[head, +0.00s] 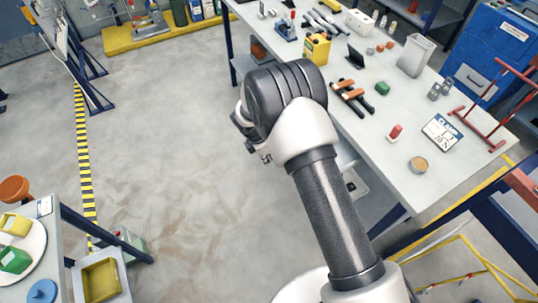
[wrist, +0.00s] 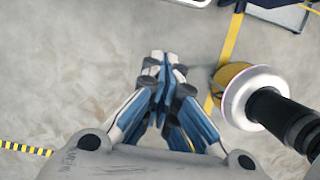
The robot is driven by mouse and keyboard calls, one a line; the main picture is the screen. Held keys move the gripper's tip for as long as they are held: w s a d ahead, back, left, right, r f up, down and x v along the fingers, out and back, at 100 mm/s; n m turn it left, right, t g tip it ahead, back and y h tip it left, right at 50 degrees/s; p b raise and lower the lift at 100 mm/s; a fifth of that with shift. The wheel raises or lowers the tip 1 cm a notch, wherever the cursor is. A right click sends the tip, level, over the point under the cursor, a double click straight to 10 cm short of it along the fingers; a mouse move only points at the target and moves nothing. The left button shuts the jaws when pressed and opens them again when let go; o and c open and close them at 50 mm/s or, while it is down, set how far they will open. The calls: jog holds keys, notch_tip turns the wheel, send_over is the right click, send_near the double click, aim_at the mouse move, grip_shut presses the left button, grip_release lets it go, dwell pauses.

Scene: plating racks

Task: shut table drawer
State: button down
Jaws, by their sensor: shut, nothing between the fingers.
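A tray-like drawer (head: 74,281) sticks out from the right side of the small table (head: 55,240) at the lower left of the head view. It looks pulled open, and a yellow bin (head: 101,280) lies in it. In the head view my arm hides the fingers; the wrist is over the floor, left of the long workbench (head: 455,187) and well apart from the drawer.
The long workbench holds a yellow box (head: 316,48), a red-topped item (head: 395,132), a round tin (head: 418,165) and other tools. A blue cabinet (head: 490,50) stands behind it. Open floor lies between bench and small table, with a striped line (head: 83,150) at left.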

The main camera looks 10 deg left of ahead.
jog(key=w+d+f+b, duration=0.2)
jog(key=d+f, duration=0.2)
jog(key=shift+w+d+f, duration=0.25)
jog(key=shift+w, duration=0.15)
jog(key=shift+d, duration=0.1)
jog(key=w+d, duration=0.3)
jog(key=d, duration=0.2)
jog(key=w+d+b, duration=0.1)
jog(key=w+d, duration=0.3)
jog(key=d, duration=0.1)
jog(key=w+d+b, duration=0.1)
jog(key=w+d, duration=0.2)
jog(key=d, duration=0.2)
jog(key=shift+w+d, duration=0.65)
jog(key=shift+d, duration=0.1)
